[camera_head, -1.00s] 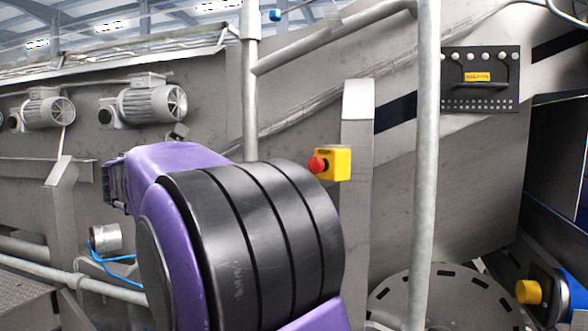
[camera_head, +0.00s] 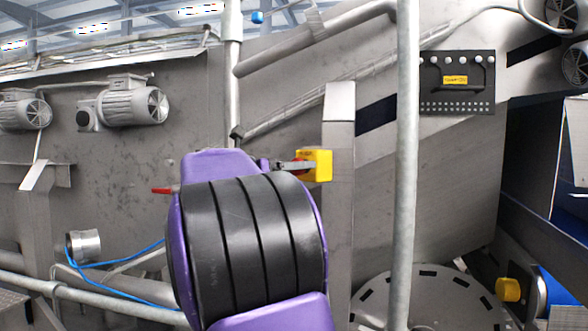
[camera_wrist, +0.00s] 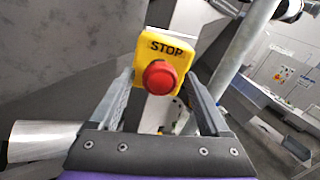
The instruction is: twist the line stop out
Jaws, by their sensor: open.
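The line stop is a red mushroom button (camera_wrist: 160,77) on a yellow box (camera_wrist: 165,50) marked STOP, facing the wrist camera. In the head view, the yellow box (camera_head: 321,166) is mounted by a grey upright post, and its red button is mostly hidden behind a finger. My gripper (camera_wrist: 160,74) is open, with one finger on each side of the button in the wrist view and gaps showing between. In the head view, my gripper (camera_head: 296,166) reaches right up to the button. I cannot tell whether a finger touches the button or box.
A vertical grey pipe (camera_head: 406,200) stands right of the box. The upright post (camera_head: 339,130) is close behind it. A blue cable (camera_head: 120,262) and metal cylinder (camera_head: 84,245) lie at lower left. A black panel (camera_head: 457,100) hangs at upper right.

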